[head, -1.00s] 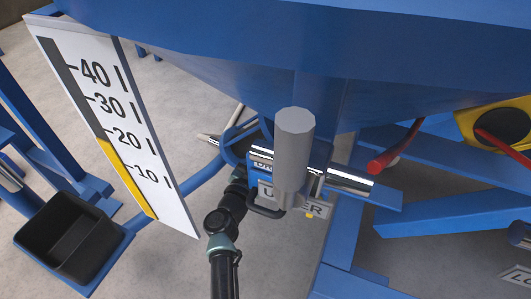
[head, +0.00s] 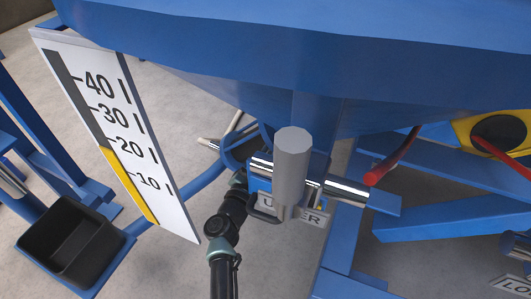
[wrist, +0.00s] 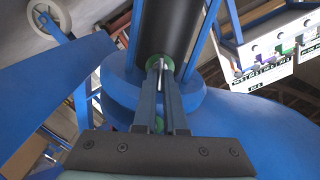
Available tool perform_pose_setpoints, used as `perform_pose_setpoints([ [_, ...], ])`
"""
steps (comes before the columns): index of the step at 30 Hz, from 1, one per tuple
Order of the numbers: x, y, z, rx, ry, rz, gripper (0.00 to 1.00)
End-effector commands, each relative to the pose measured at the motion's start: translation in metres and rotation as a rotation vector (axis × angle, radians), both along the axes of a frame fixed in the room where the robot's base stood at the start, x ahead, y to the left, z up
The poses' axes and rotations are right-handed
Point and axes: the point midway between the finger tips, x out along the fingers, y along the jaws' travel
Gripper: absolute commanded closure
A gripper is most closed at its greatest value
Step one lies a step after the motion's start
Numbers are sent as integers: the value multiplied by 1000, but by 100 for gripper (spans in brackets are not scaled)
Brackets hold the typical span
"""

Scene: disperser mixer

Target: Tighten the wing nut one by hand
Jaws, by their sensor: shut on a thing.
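In the wrist view, my gripper (wrist: 160,70) points up at the underside of a dark cylinder held in a blue ring. Its two fingers are shut on a small silvery piece (wrist: 157,66), which seems to be wing nut one. The piece sits in front of a green round part (wrist: 168,62), and the fingers hide most of it. In the head view, my arm reaches up from the bottom to the blue clamp area. A grey upright cylinder (head: 292,170) and a partly covered label plate (head: 312,216) stand there, and my fingertips cannot be seen.
A scale board (head: 125,150) with litre marks and a black bin (head: 70,240) stand to the left. Red-handled levers (head: 392,157) and blue beams (head: 450,225) are on the right. A large blue vessel (head: 300,50) overhangs the top.

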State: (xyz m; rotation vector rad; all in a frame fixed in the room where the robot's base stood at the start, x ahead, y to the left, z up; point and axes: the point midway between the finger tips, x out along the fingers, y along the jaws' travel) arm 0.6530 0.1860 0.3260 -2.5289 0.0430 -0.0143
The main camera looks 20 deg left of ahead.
Motion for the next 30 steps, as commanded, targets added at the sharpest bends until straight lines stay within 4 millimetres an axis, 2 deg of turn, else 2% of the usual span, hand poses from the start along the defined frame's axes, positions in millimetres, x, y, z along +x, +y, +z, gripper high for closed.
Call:
perform_pose_setpoints([
  [6,-1,1,-1,137,-2,1,100],
  [17,-1,1,-2,156,-3,2,100],
  [18,-1,1,-2,155,-3,2,86],
  [20,-1,1,-2,155,-3,2,79],
  [30,-3,1,0,155,-4,1,79],
])
